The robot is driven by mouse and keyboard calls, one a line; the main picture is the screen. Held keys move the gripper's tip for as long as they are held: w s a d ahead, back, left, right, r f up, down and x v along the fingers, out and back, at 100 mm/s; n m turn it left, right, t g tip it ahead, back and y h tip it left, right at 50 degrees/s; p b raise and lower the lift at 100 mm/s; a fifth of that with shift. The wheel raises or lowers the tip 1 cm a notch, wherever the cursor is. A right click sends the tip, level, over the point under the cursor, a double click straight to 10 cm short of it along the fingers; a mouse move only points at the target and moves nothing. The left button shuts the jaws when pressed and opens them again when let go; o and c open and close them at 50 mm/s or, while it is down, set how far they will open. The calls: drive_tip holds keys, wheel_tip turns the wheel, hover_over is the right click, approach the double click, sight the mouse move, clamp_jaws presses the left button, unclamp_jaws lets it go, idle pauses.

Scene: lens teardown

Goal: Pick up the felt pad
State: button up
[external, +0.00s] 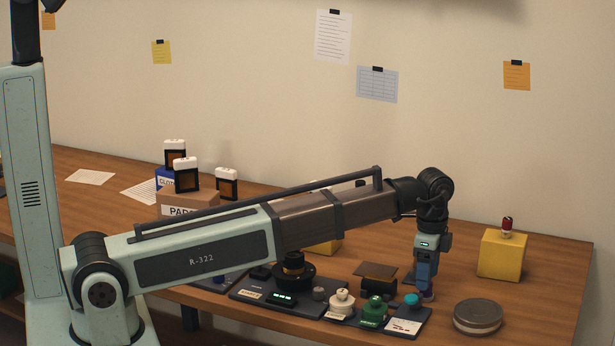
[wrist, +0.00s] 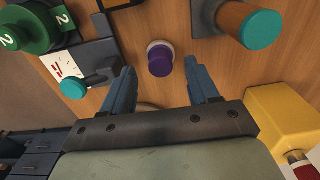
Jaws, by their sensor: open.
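I cannot say for sure which thing is the felt pad. A purple-topped round piece with a pale base (wrist: 160,61) stands on the wood in the wrist view, in the gap between my fingertips. My gripper (wrist: 162,82) is open and empty, with one blue finger on either side of that piece; no contact shows. In the external view my gripper (external: 427,284) points down at the right part of the table, and it hides most of the purple piece. A cardboard box with a label that seems to begin "PAD" (external: 188,207) stands far left, with white-topped dark blocks (external: 186,174) on and around it.
A dark stand with a teal knob (external: 411,299) and a green knob piece (external: 374,311) are close to the left. A round tin (external: 478,316) is front right. A yellow block (external: 502,254) is back right. A brown cylinder with a teal end (wrist: 250,25) is nearby.

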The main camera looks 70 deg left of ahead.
drive_tip(key=shift+f, duration=1.55)
clamp_jaws()
